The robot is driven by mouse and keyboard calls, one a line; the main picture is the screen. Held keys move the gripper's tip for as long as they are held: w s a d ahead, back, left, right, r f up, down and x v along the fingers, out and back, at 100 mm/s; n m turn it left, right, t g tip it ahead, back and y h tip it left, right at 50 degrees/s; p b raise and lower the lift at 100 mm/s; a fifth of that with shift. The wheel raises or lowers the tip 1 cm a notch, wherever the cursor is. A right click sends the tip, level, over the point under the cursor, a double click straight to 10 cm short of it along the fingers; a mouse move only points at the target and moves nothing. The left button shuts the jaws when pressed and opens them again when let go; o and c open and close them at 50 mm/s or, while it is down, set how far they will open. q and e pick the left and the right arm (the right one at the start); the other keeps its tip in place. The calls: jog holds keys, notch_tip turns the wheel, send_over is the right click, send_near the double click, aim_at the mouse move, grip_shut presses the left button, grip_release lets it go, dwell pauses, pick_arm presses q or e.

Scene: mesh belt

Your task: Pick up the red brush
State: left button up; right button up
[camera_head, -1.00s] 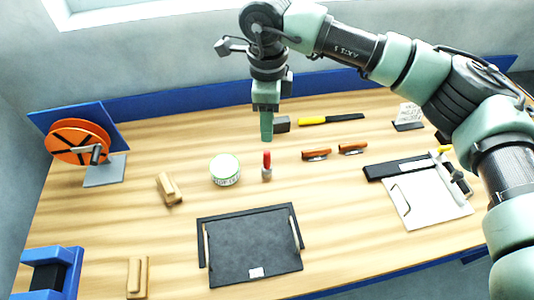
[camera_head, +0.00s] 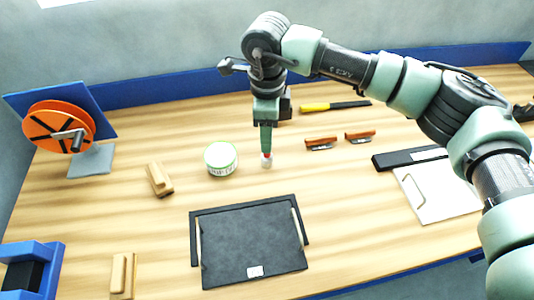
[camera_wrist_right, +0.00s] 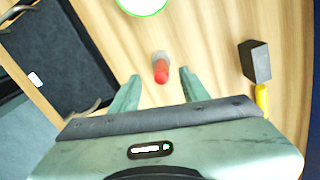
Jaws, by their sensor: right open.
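The red brush (camera_head: 266,161) stands upright on the wooden table, with a pale lower part and a red handle. In the head view my right gripper (camera_head: 266,150) points down right at it and hides most of the handle. In the right wrist view the red brush (camera_wrist_right: 160,69) shows its red end between the two fingertips of my open right gripper (camera_wrist_right: 159,76), with a gap on each side. My left gripper is not in view.
A white-green tin (camera_head: 221,159) stands close left of the brush. A dark block (camera_wrist_right: 255,62) and a yellow-handled tool (camera_head: 335,106) lie behind. Two orange-brown handled tools (camera_head: 321,143) lie to the right. A black board (camera_head: 248,240) lies in front, a wooden block (camera_head: 159,180) left.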

notch_tip(320, 180, down, 4)
jog(key=shift+w+r+p, duration=0.1)
jog(key=shift+r+p, duration=0.05)
jog(key=shift+p, duration=0.75)
jog(key=shift+f, duration=0.5)
grip_shut()
jog(key=shift+r, duration=0.1)
jog(key=shift+r, duration=0.45)
notch_tip(320, 180, up, 19)
jog(key=b, duration=0.5)
